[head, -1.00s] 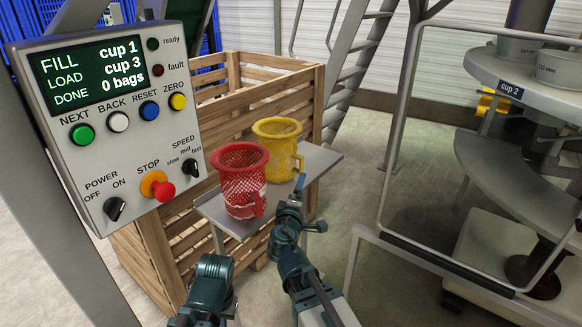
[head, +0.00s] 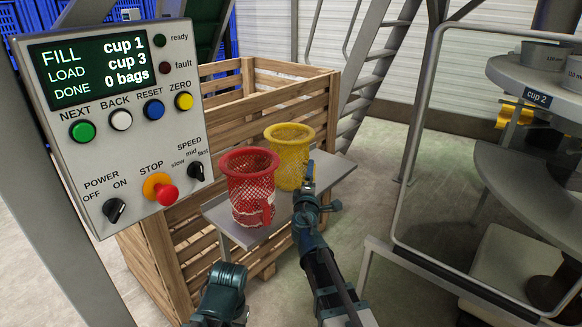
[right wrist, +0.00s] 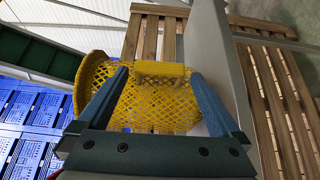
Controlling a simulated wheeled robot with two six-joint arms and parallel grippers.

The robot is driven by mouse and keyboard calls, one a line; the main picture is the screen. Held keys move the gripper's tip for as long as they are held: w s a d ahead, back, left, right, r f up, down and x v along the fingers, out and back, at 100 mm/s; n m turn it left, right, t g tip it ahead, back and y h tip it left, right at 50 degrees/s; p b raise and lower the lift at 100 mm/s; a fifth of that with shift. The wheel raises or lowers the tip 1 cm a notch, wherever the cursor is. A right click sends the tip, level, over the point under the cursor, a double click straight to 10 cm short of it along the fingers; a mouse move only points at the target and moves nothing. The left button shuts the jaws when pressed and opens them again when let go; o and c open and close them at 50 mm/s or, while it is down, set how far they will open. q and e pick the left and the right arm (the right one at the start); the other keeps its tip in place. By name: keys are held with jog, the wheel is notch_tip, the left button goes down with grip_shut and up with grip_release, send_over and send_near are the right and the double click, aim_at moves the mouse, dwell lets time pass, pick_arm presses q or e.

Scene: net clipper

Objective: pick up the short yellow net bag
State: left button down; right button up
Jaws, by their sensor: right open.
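The short yellow net bag (head: 287,160) stands upright on a small grey shelf (head: 238,232), with a flared rim at its top. My right gripper (head: 310,172) is at the bag's right side in the head view, where it hides the handle. In the right wrist view, the yellow net bag (right wrist: 140,108) appears sideways. Its handle (right wrist: 160,74) lies between the open blue fingers of my right gripper (right wrist: 159,80), and the net shows behind them. I cannot tell whether a finger touches it. My left gripper is not in view.
A red net bag (head: 250,185) stands close to the yellow one, at its left and nearer. A wooden crate (head: 185,215) is behind the shelf. A control panel (head: 120,130) stands at left, and a metal frame (head: 405,160) with the cup machine at right.

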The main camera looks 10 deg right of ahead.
jog(key=shift+d+x, duration=0.2)
jog(key=shift+x, duration=1.35)
jog(key=shift+d+x, duration=0.15)
jog(key=shift+x, duration=1.35)
jog(key=shift+s, duration=0.2)
jog(key=shift+c, duration=0.2)
jog(key=c, duration=1.1)
jog(key=shift+r, duration=0.1)
notch_tip(320, 180, up, 10)
jog(key=p, duration=1)
